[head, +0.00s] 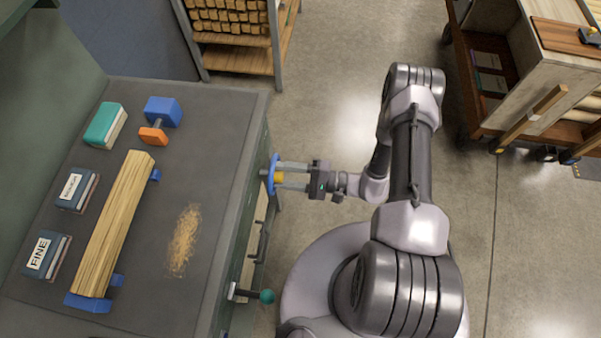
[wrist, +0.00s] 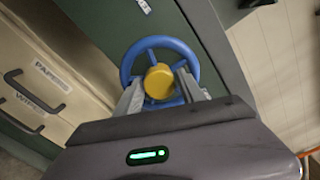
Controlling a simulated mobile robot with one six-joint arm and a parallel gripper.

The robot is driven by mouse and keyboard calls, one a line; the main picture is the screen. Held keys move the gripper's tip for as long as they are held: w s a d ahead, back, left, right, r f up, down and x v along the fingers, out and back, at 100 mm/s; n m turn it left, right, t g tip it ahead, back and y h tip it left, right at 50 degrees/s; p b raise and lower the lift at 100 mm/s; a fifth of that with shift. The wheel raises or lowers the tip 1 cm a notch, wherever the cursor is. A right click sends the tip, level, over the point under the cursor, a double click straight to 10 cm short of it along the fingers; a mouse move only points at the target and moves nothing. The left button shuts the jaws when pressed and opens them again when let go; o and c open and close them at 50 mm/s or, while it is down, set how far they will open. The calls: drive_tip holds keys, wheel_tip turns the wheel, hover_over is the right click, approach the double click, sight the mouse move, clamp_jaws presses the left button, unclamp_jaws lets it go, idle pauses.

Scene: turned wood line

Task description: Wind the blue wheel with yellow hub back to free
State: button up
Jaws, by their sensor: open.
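The blue wheel (head: 272,174) with a yellow hub (head: 279,177) is on the side of the grey bench, near its far right corner. In the wrist view the blue wheel (wrist: 144,46) faces me, with its yellow hub (wrist: 159,82) in the middle. My gripper (head: 281,176) is level with the wheel and points straight at it. In the wrist view my gripper (wrist: 160,88) is open, with one finger on each side of the hub. Whether the fingers touch the hub or the rim, I cannot tell. The lower part of the wheel is hidden behind my gripper.
On the bench (head: 215,120) lie a long wood piece (head: 115,222), a blue and orange object (head: 160,115) and several sanding blocks. A crank handle with a green knob (head: 267,296) sticks out lower on the same bench side. Drawers (wrist: 45,85) with handles show left of the wheel.

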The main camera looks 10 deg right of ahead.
drive_tip(key=shift+d, duration=0.1)
drive_tip(key=p+v, duration=0.2)
drive_tip(key=v, duration=1.5)
drive_tip(key=shift+p, duration=0.35)
drive_tip(key=shift+d+r, duration=0.1)
wheel_tip(320, 180, up, 21)
drive_tip(key=w+a+n+g+h, duration=0.3)
drive_tip(key=n+g+h, duration=0.2)
drive_tip(key=g+h, duration=0.3)
drive_tip(key=s+a+r+t+h, duration=0.3)
drive_tip(key=s+r, duration=0.1)
drive_tip(key=r, duration=0.4)
drive_tip(key=s+a+r+t+h, duration=0.3)
drive_tip(key=s+r+t+h, duration=0.1)
drive_tip(key=r, duration=0.5)
drive_tip(key=shift+s+t, duration=0.3)
drive_tip(key=shift+s, duration=0.2)
